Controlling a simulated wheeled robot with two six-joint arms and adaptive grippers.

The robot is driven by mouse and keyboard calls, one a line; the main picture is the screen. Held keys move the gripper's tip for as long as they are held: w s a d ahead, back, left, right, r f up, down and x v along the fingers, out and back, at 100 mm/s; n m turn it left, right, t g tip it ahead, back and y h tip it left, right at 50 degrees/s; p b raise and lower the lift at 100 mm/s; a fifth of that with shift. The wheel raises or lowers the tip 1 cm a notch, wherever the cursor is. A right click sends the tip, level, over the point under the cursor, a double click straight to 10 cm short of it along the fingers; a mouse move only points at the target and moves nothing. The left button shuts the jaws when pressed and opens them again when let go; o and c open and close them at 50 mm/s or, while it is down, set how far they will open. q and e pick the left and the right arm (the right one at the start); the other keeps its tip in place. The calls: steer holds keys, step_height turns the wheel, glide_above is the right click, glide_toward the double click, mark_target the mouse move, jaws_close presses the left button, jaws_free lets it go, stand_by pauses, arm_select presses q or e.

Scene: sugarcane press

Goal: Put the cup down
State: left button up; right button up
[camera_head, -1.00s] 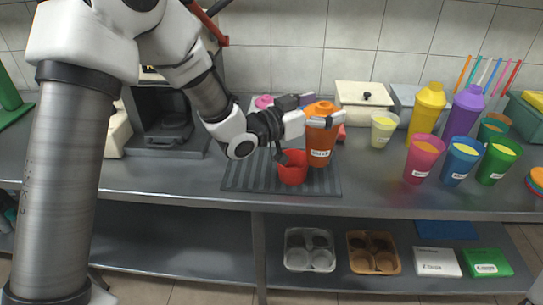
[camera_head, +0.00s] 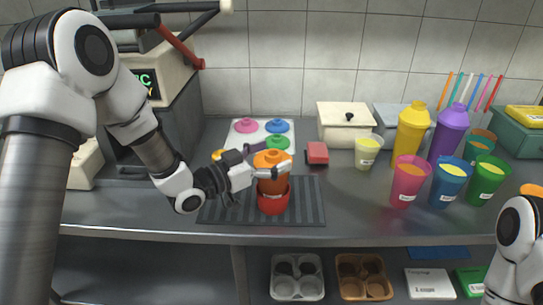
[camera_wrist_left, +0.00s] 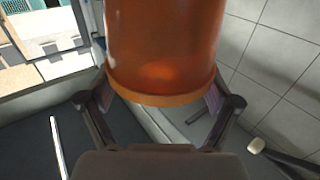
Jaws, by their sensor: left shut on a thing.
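My left gripper (camera_head: 262,172) is shut on an orange cup (camera_head: 271,184) with a domed orange top. The orange cup is upright, and its lower part meets the rim of a red cup (camera_head: 273,204). I cannot tell whether it sits inside the red cup or just behind it. The red cup stands on the dark ribbed mat (camera_head: 312,205). In the left wrist view the orange cup (camera_wrist_left: 165,50) fills the space between the fingers. My right gripper is out of view; only part of my right arm shows at the lower right.
Behind are a white tray with coloured lids (camera_head: 262,128), a red block (camera_head: 317,152) and a white box (camera_head: 347,122). A pale yellow cup (camera_head: 367,152) and several coloured cups stand to the right. The counter right of the mat (camera_head: 350,205) is clear.

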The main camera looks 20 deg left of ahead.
arm_select(q)
steer(key=shift+f+b, duration=0.3)
steer(key=shift+b, duration=0.05)
steer(key=o, duration=1.5)
steer(key=shift+o, duration=0.2)
steer(key=shift+r, duration=0.15)
steer(key=p+v, duration=0.1)
steer(key=v, duration=1.1)
steer(key=shift+r, duration=0.15)
